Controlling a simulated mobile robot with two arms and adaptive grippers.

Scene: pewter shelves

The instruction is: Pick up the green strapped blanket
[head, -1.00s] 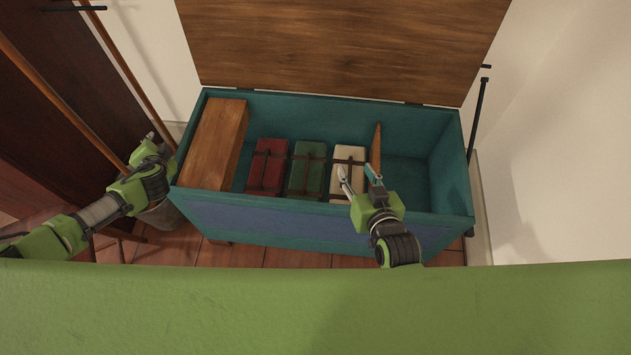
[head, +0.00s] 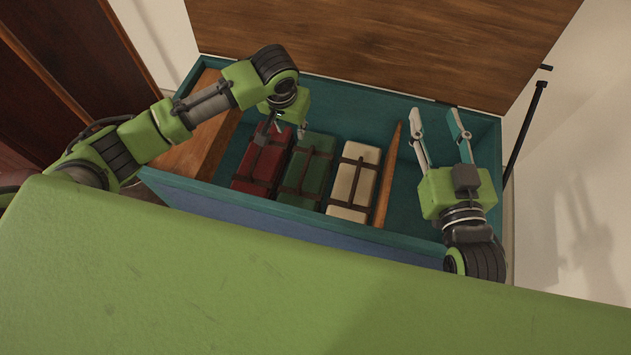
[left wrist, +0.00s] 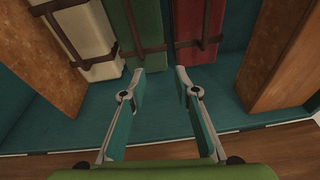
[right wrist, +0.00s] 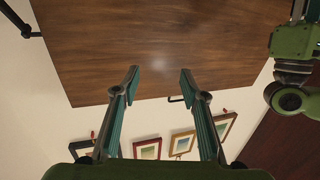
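The green strapped blanket (head: 307,172) lies in the teal chest, between a red strapped blanket (head: 263,160) and a cream strapped blanket (head: 353,182). In the left wrist view the green blanket (left wrist: 146,22) is at the top, beyond the fingertips. My left gripper (head: 281,131) is above the far ends of the red and green blankets; in its wrist view (left wrist: 161,72) the fingers are apart with nothing between them. My right gripper (head: 435,112) is open and empty over the chest's right part; its wrist view (right wrist: 158,72) shows the raised lid beyond it.
The teal chest (head: 250,222) has its wooden lid (head: 390,45) raised behind it. A wooden box (head: 205,135) fills the chest's left end. A thin wooden divider (head: 388,172) stands right of the cream blanket. Framed pictures (right wrist: 181,143) hang on the wall.

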